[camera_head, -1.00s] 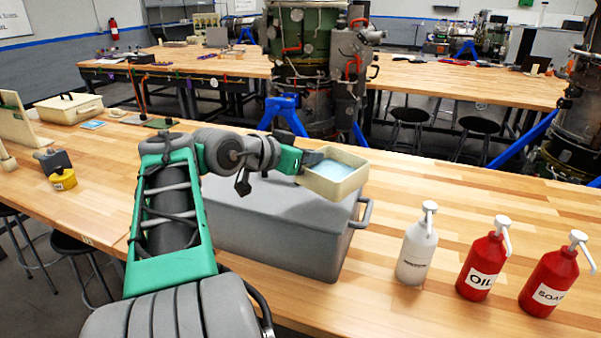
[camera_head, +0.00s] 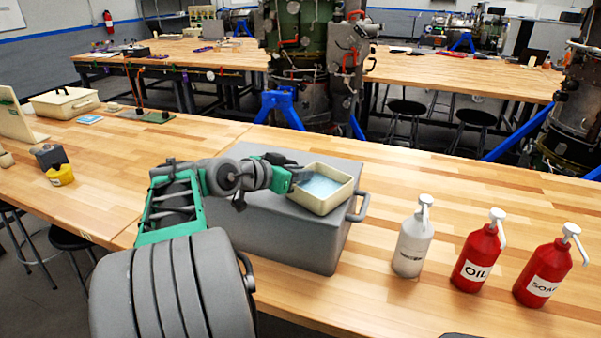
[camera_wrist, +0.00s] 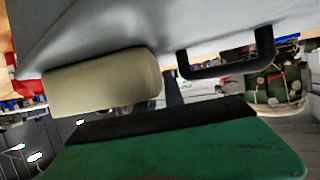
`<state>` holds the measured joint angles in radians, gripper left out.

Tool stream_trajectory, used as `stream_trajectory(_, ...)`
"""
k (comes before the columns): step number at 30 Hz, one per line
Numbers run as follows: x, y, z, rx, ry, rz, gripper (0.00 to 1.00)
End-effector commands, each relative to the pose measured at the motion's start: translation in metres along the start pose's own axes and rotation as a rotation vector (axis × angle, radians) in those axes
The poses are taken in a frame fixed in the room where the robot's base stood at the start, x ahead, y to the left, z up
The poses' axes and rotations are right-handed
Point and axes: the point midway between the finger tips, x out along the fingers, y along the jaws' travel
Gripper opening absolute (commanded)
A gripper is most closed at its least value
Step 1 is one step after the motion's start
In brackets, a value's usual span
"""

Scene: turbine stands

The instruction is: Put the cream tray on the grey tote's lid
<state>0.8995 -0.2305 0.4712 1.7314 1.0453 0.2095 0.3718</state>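The cream tray (camera_head: 324,190) has a pale blue inside and shows over the right end of the grey tote's lid (camera_head: 262,196). It looks nearly level. My gripper (camera_head: 299,178) is shut on the tray's left side. In the wrist view, the tray (camera_wrist: 100,80) is close against the grey tote (camera_wrist: 120,25), with the tote's dark handle (camera_wrist: 228,62) beside it. I cannot tell whether the tray touches the lid. The fingertips are partly hidden by the tray.
A white pump bottle (camera_head: 413,243), a red OIL bottle (camera_head: 478,258) and a red SOAP bottle (camera_head: 545,273) stand right of the tote. The bench behind the tote is clear.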

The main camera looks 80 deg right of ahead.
Motion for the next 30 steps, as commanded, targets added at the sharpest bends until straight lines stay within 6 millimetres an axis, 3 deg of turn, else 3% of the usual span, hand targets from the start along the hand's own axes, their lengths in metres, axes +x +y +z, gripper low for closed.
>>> stream_trajectory(4, 0.0, 0.0, 0.0, 0.0, 0.0, 0.0, 0.25)
stream_trajectory(14, -0.005, -0.001, -0.004, 0.0, 0.0, -0.002, 0.25)
stream_trajectory(17, -0.023, -0.002, -0.002, -0.001, 0.0, -0.005, 0.25)
stream_trajectory(24, -0.087, -0.002, -0.002, 0.0, 0.001, -0.007, 0.25)
stream_trajectory(30, -0.118, -0.001, -0.003, -0.001, -0.001, -0.003, 0.25)
